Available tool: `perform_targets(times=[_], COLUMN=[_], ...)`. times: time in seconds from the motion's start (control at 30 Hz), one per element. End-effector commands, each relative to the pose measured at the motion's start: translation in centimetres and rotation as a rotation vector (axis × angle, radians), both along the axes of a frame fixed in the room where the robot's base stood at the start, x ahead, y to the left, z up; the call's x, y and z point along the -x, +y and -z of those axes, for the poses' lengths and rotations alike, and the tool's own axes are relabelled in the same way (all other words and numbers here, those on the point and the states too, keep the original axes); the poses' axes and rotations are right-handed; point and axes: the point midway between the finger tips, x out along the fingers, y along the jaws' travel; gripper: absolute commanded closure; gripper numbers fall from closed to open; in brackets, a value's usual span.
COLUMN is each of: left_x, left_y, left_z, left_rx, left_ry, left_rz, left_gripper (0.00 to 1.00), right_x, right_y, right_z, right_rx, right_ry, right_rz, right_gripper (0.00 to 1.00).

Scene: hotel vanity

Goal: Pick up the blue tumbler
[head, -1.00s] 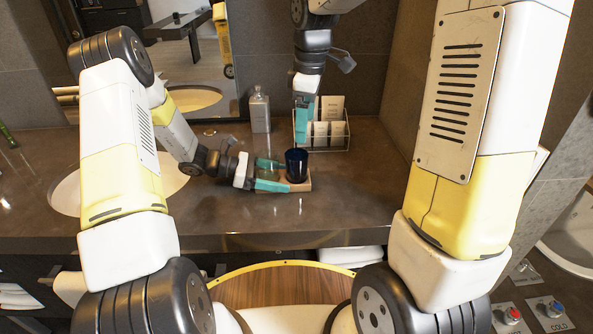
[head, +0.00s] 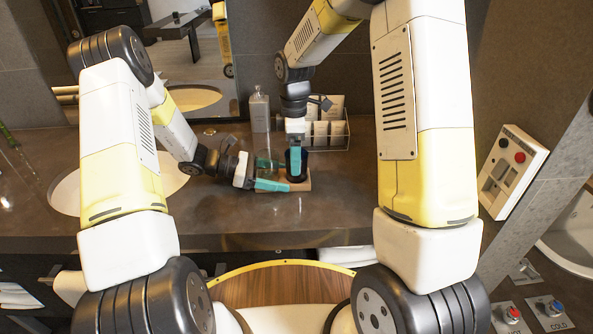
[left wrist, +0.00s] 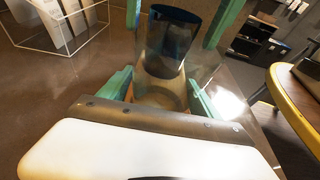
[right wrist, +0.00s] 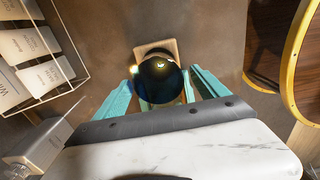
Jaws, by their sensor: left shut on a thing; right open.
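The dark blue tumbler (head: 305,166) stands upright on a small wooden tray (head: 300,186) on the counter, partly hidden by my right gripper (head: 295,165). In the right wrist view the tumbler (right wrist: 159,78) lies ahead of my open right gripper (right wrist: 162,85), between its teal fingers. I cannot tell whether they touch it. My left gripper (head: 272,175) is shut on a clear glass (head: 263,166) beside the tumbler, at the tray's left. In the left wrist view the clear glass (left wrist: 160,95) is between the left fingers, with the blue tumbler (left wrist: 172,38) just beyond.
A wire rack (head: 344,140) with cards stands behind the tumbler. A clear bottle (head: 259,110) stands at the back, left of the rack. A sink basin (head: 66,192) is at the left. The counter's front right is clear.

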Motion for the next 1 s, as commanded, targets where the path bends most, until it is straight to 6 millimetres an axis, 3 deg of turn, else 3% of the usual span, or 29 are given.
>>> perform_targets(times=[0.23,0.53,0.9,1.0], left_x=[0.0,0.0,0.0,0.0], left_y=[0.0,0.0,0.0,0.0], left_z=[0.0,0.0,0.0,0.0], left_rx=[0.001,0.001,0.001,0.001], left_ry=[-0.001,-0.001,-0.001,-0.001], left_rz=[0.000,0.000,0.000,0.000], left_gripper=[0.50,0.50,0.50,0.50], right_x=[-0.1,-0.1,-0.1,-0.1], right_y=[-0.6,-0.6,-0.6,-0.6], right_z=[3.5,4.0,4.0,3.9], right_rx=[0.000,0.000,0.000,0.000], right_ry=[0.002,0.000,0.000,-0.001], right_rz=[0.002,0.003,0.002,0.003], right_gripper=[0.17,0.17,0.89,0.89])
